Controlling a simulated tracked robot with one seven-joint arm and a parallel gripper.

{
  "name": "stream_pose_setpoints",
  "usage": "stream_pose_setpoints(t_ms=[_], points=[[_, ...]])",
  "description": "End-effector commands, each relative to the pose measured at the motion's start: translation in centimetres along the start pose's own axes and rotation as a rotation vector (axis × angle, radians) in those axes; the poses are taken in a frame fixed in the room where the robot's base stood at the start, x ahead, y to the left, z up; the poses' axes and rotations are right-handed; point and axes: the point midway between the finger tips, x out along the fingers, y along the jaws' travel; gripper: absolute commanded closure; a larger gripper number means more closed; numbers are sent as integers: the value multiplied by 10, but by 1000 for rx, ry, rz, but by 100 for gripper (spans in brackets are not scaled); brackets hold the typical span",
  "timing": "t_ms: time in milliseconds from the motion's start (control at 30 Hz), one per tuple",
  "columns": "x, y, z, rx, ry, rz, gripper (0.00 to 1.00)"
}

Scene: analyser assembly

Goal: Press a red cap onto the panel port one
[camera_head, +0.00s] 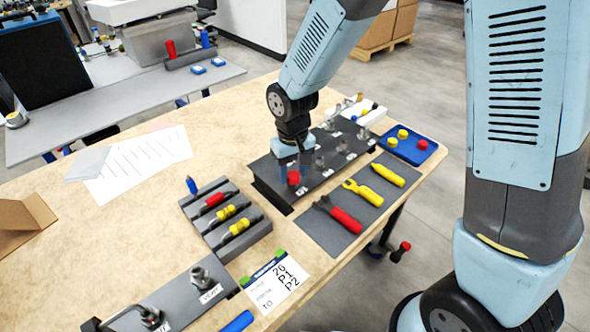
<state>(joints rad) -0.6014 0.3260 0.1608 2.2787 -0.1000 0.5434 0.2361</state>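My gripper (293,167) points down over the front left corner of the dark panel (265,176). A red cap (293,178) shows right at its fingertips, and the fingers look closed on it. The cap is over or at the front left port. The port itself is hidden under it, so I cannot tell whether they touch. Several grey metal ports (341,147) with small white labels stand farther along the panel.
A grey mat (318,229) with red- and yellow-handled tools lies in front of the panel. A dark rack (257,238) with red and yellow tools stands left of it. A label card (275,284) and a fitting plate (180,296) lie nearer. The table's middle left is mostly clear.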

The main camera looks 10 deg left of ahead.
Motion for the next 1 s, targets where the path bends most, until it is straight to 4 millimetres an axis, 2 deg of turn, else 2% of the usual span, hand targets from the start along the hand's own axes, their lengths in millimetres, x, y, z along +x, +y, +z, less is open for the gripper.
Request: stream_pose_setpoints(t_ms=[33, 167, 433, 567, 667, 1000], points=[[0, 0, 0, 0, 0, 0, 44], [0, 0, 0, 0, 0, 0, 33], [-2, 0, 0, 0, 1, 0, 33], [-10, 0, -1, 1, 4, 0, 33], [-25, 0, -1, 2, 6, -1, 33], [-91, 0, -1, 2, 5, -1, 33]])
